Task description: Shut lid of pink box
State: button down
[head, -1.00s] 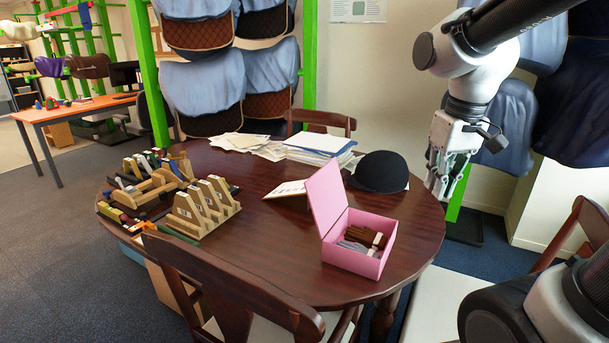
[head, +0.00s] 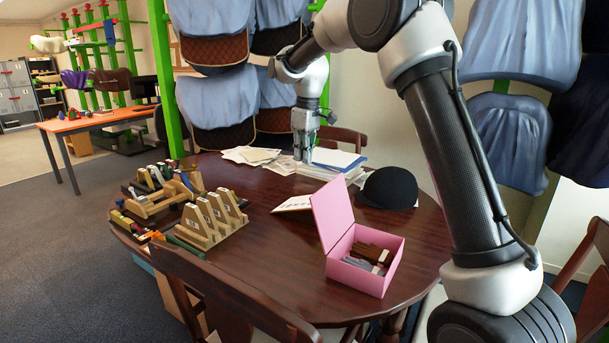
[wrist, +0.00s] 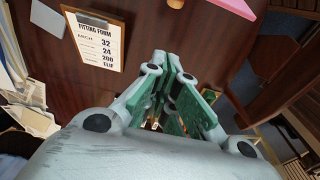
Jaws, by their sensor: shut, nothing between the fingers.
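The pink box (head: 360,278) stands on the right front part of the round table, with brown and grey pieces inside. Its lid (head: 332,212) stands open, tilted up on the box's left side. My gripper (head: 304,160) is at the back of the table, above the papers, pointing down and well apart from the box. It is shut and empty; its fingers (wrist: 172,95) also show in the wrist view. A pink corner (wrist: 240,6) shows at the top of the wrist view.
A black riding hat (head: 388,187) and a stack of papers (head: 328,165) lie at the back. A fitting form clipboard (wrist: 100,42) lies left of the lid. Wooden racks (head: 212,218) stand at the table's left. Chairs surround the table.

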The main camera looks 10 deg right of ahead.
notch_tip(320, 180, down, 8)
jog(key=s+d, duration=0.2)
jog(key=shift+f, duration=0.25)
jog(key=shift+s+d, duration=0.15)
dwell(0.4)
